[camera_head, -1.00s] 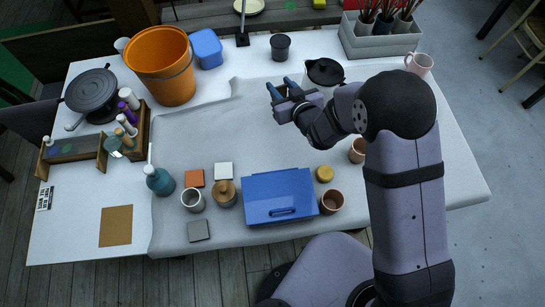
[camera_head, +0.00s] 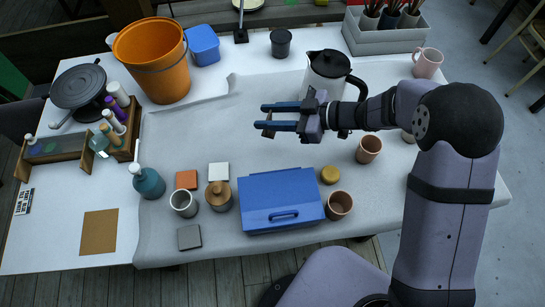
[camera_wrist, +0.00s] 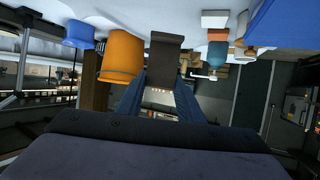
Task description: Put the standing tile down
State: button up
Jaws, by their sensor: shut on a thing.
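My gripper (camera_head: 266,117) is above the grey cloth, left of the black-and-white kettle (camera_head: 328,78), with its blue fingers pointing left. In the wrist view my gripper (camera_wrist: 160,84) has its fingers on either side of a dark grey-brown slab-like tile (camera_wrist: 165,54), and it is shut on it. An orange tile (camera_head: 186,180), a white tile (camera_head: 218,172) and a grey tile (camera_head: 190,237) lie flat on the cloth.
A blue lidded box (camera_head: 281,196) stands at the front, with a lidded jar (camera_head: 219,196), a grey cup (camera_head: 184,203) and a teal bottle (camera_head: 148,182) to its left. Brown cups (camera_head: 339,205) stand to the right. The orange bucket (camera_head: 155,70) is at the back left. The cloth's middle is clear.

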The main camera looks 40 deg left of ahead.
jog(key=shift+s+d+f+n+g, duration=0.25)
jog(key=shift+d+f+n+g, duration=0.15)
jog(key=shift+d, duration=0.2)
jog(key=shift+f+p, duration=0.65)
jog(key=shift+f, duration=4.35)
jog(key=shift+f, duration=0.15)
jog(key=o, duration=1)
jog(key=shift+o, duration=0.2)
jog(key=shift+r, duration=0.2)
jog(key=b+v, duration=0.2)
jog(key=v, duration=1)
jog(key=shift+w+a+r, duration=0.1)
jog(key=shift+r, duration=0.05)
